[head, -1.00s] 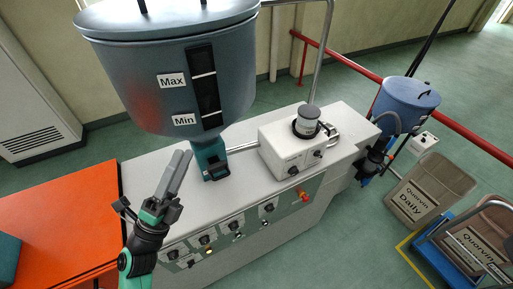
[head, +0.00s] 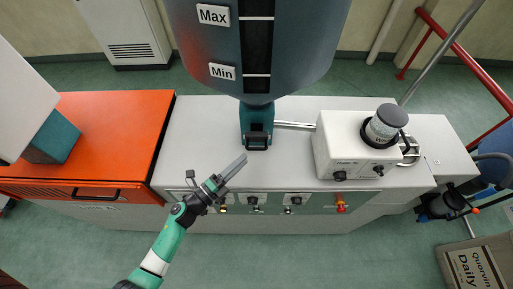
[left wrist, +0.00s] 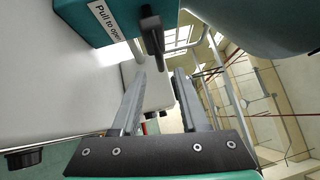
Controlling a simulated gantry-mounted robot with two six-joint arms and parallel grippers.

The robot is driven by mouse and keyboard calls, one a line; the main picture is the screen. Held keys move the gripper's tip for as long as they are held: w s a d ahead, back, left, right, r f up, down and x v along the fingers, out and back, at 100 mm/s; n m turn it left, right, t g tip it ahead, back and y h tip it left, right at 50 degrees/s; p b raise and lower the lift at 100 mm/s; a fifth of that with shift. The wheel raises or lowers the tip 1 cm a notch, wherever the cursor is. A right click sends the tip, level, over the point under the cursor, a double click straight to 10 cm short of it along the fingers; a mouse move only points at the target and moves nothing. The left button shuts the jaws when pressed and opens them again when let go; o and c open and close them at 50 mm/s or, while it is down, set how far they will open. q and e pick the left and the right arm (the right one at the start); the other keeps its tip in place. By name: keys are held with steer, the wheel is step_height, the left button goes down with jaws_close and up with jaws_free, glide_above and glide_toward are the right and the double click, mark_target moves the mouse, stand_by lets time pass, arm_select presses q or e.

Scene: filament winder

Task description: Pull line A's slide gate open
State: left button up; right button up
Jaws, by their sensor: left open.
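The slide gate (head: 256,122) is a teal block under the large hopper, with a black handle (head: 257,143) on its front. In the left wrist view the gate body (left wrist: 90,22) carries a "Pull to open" label, and its black handle (left wrist: 152,36) stands just beyond the fingertips. My left gripper (head: 238,164) is in front of the gate, a little left of and below the handle in the picture. It also shows in the left wrist view (left wrist: 160,74), open and empty, fingers pointing towards the handle. My right gripper is not in view.
The large hopper (head: 300,45) with Max and Min marks hangs above the gate. A white control box (head: 345,150) with a grey-lidded cup (head: 387,120) stands to the right. An orange cabinet (head: 115,135) is at left. The white counter (head: 200,125) is clear around the gate.

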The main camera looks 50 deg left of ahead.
mark_target(256, 148)
arm_select(q)
steer(key=w, duration=0.5)
steer(key=w+r, duration=0.1)
steer(key=w, duration=0.1)
steer(key=shift+w, duration=0.15)
jaws_close()
stand_by(1.1)
